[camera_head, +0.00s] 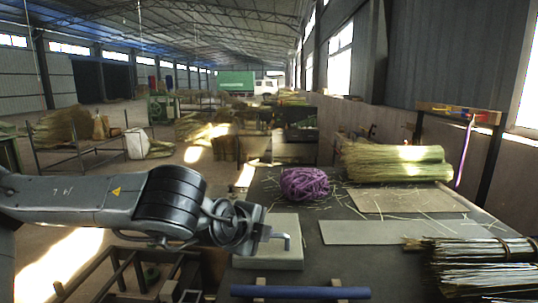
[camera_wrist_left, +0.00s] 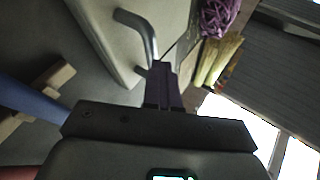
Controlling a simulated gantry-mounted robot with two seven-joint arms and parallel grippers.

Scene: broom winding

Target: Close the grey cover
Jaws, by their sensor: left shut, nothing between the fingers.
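The grey cover (camera_head: 284,257) is a pale slab at the left edge of the dark worktable. A bent metal handle (camera_head: 286,238) sticks out from it. My left gripper (camera_head: 268,234) is at the cover, right beside the handle, and partly hides the slab. In the left wrist view the cover (camera_wrist_left: 100,35) fills the upper middle, with the handle (camera_wrist_left: 140,24) curving down toward my left gripper (camera_wrist_left: 159,66). Its fingers are shut and empty, close to the handle's end; whether they touch it I cannot tell. How far the cover is open is unclear. My right gripper is out of view.
A purple twine bundle (camera_head: 305,184) and straw bundles (camera_head: 397,163) lie at the back of the worktable (camera_head: 345,264). Flat grey plates (camera_head: 380,232) lie mid-table. A blue roller (camera_head: 300,292) runs along the front. Dark bristles (camera_head: 480,270) lie at right.

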